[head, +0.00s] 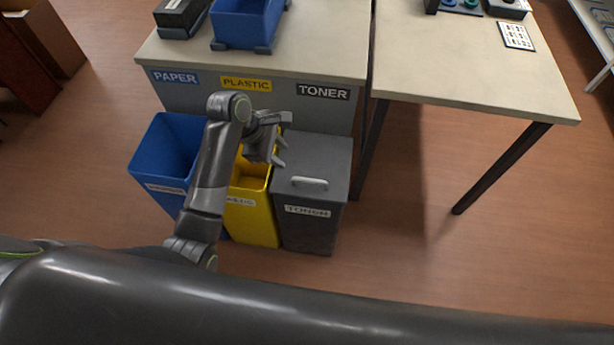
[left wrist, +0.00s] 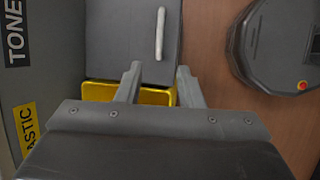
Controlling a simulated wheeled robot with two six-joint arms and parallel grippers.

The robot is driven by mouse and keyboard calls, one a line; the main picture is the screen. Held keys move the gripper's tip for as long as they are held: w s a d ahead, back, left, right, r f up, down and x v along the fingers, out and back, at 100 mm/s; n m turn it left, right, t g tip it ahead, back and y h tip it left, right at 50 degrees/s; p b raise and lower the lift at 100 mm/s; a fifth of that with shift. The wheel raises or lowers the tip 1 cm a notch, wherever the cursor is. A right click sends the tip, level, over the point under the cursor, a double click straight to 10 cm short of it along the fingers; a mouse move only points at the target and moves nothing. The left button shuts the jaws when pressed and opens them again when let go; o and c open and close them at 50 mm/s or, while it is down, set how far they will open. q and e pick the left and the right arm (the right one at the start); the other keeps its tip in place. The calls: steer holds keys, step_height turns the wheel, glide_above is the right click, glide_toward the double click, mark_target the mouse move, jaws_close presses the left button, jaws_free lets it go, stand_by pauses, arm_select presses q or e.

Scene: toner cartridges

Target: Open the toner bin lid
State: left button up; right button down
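The dark grey toner bin (head: 308,226) stands at the right end of the bin row, with its flat grey lid (head: 314,158) shut. A light grey bar handle (head: 310,181) lies across the lid near its front edge. In the left wrist view the lid (left wrist: 120,38) is at the top and the handle (left wrist: 160,34) stands upright in the picture. My left gripper (head: 283,153) is over the yellow bin, just left of the toner bin lid. Its two fingers (left wrist: 157,82) are apart with nothing between them. My right gripper is not in view.
The yellow bin (head: 253,222) and blue bin (head: 163,151) stand open to the left of the toner bin. A counter (head: 318,50) with PAPER, PLASTIC and TONER labels is behind them. A table (head: 470,70) stands at the right; floor beside the toner bin is clear.

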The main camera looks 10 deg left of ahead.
mark_target(310, 180)
arm_select(q)
steer(key=b+x, duration=0.2)
steer(key=x, duration=1.5)
steer(key=shift+s, duration=0.1)
steer(key=shift+c, duration=0.4)
jaws_close()
